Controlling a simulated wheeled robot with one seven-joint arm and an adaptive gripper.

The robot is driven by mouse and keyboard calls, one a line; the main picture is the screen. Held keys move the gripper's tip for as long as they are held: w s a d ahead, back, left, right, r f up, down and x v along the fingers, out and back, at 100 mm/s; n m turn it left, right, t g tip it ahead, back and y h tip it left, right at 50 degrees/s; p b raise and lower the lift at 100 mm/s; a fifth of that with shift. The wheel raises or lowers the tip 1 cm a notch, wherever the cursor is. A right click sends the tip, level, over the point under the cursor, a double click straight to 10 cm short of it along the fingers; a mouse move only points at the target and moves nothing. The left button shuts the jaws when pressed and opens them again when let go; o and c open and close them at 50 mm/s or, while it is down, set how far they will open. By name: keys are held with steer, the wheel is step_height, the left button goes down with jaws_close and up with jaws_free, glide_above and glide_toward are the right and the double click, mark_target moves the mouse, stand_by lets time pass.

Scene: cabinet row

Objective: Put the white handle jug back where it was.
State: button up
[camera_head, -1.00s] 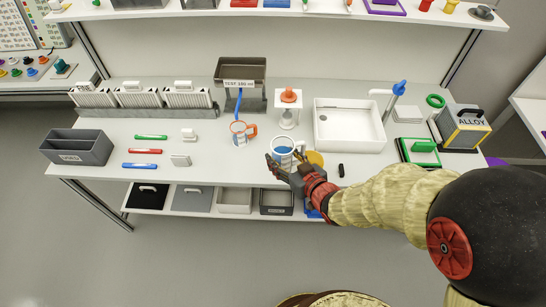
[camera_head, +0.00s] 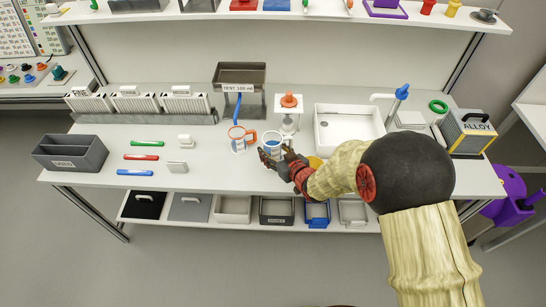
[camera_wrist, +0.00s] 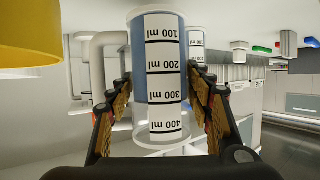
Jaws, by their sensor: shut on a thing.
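The white handle jug (camera_head: 271,141) is clear, with blue liquid inside, and stands near the middle of the workbench. My gripper (camera_head: 268,156) is shut on it from the front. In the wrist view the jug (camera_wrist: 160,75) fills the space between my two fingers, with its millilitre scale facing me and upside down in the picture. Its white handle (camera_wrist: 98,60) shows at left there. The orange handle jug (camera_head: 238,141) stands just left of it. I cannot tell whether the held jug touches the bench.
The TEST 100 ml stand (camera_head: 239,88) is behind, with a white stand with an orange top (camera_head: 289,108) beside it. A white sink (camera_head: 349,125) is to the right. A yellow thing (camera_head: 315,162) is close by my gripper. Coloured pens (camera_head: 141,157) lie at left.

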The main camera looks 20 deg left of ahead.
steer(key=shift+f+b, duration=0.35)
steer(key=shift+f, duration=0.9)
steer(key=shift+f, duration=0.15)
steer(key=o, duration=1.7)
steer(key=shift+s, duration=0.1)
steer(key=shift+c, duration=0.2)
steer(key=shift+s+d+r, duration=0.2)
steer(key=shift+d+r, duration=0.05)
steer(key=shift+d, duration=0.05)
steer(key=p+v, duration=0.3)
steer(key=v, duration=0.8)
